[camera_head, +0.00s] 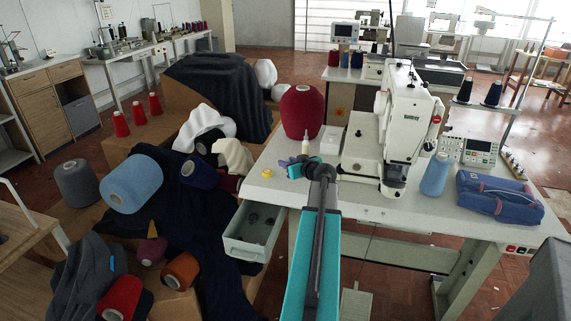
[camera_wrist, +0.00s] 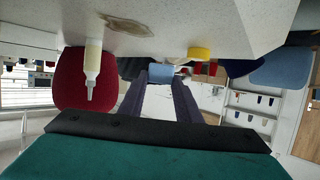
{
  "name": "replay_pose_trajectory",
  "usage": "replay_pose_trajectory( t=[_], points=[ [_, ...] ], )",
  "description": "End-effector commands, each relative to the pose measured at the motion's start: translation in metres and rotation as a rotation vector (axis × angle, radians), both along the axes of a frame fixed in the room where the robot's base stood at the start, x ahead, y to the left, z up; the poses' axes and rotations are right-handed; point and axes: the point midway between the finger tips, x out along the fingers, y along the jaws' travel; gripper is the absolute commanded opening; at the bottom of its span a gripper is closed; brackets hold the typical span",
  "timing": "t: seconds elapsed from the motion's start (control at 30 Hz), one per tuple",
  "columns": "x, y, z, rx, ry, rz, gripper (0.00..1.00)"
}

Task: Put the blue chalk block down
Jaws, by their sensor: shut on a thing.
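My gripper (camera_head: 285,162) is over the left end of the white sewing table (camera_head: 262,193), its dark purple fingers pointing left. In the wrist view, which is upside down, the fingers (camera_wrist: 163,84) close on a small light blue block (camera_wrist: 160,72), the blue chalk block. It shows at the fingertips near the table's edge. Whether it touches the table top I cannot tell. In the head view the block is too small or hidden to make out.
A yellow round thing (camera_head: 266,173) lies left of my gripper. A white nozzle bottle (camera_head: 305,145) and a red thread cone (camera_head: 302,112) stand behind it. The sewing machine (camera_head: 400,125) is at right. An open drawer (camera_head: 253,232) juts out below the table's left end.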

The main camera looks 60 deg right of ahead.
Motion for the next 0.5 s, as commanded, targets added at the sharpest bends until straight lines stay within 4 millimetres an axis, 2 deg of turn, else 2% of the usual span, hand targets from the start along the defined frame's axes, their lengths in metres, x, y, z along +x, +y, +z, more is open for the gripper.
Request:
replay_pose_trajectory(
  t=[0.03, 0.2, 0.5],
  points=[
    [0.001, -0.008, 0.002, 0.001, 0.001, -0.001, 0.09],
    [0.003, -0.018, 0.000, 0.000, 0.000, -0.003, 0.09],
    [0.004, -0.019, -0.002, -0.001, -0.001, -0.002, 0.09]
  ],
)
